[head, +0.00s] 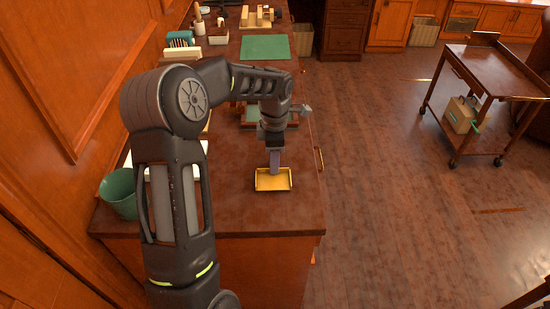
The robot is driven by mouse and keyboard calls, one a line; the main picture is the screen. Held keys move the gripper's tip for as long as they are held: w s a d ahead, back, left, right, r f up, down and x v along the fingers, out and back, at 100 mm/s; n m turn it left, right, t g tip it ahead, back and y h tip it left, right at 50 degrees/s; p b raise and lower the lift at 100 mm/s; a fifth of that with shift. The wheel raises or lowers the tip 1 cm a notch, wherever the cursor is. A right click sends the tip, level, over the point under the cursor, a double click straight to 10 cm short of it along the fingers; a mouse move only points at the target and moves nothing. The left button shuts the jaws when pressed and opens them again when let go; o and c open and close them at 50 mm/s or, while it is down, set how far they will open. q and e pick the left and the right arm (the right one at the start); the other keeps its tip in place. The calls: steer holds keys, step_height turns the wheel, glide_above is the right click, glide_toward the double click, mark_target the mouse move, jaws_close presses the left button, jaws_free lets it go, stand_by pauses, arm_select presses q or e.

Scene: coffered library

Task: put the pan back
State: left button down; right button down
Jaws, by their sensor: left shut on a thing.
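The pan (273,184) is a small, shallow yellow rectangular tray near the front right of the wooden counter. My left gripper (274,168) comes down over its far side and is shut on it, with the fingers at the back rim. The exact grip is too small to make out. I cannot tell whether the pan rests on the counter or hangs just above it. My right gripper is not in view.
The counter (240,218) is bare around the pan. A green bucket (119,192) stands at its left edge. A green mat (265,47) lies farther back. A wooden cart (490,75) stands at the right, with open floor between.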

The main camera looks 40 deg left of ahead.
arm_select(q)
steer(key=shift+f, duration=0.35)
steer(key=shift+f, duration=0.15)
steer(key=c, duration=0.8)
jaws_free()
steer(key=shift+c, duration=0.2)
step_height(320, 180, up, 12)
steer(key=b, duration=0.1)
steer(key=shift+r, duration=0.2)
steer(key=shift+d, duration=0.1)
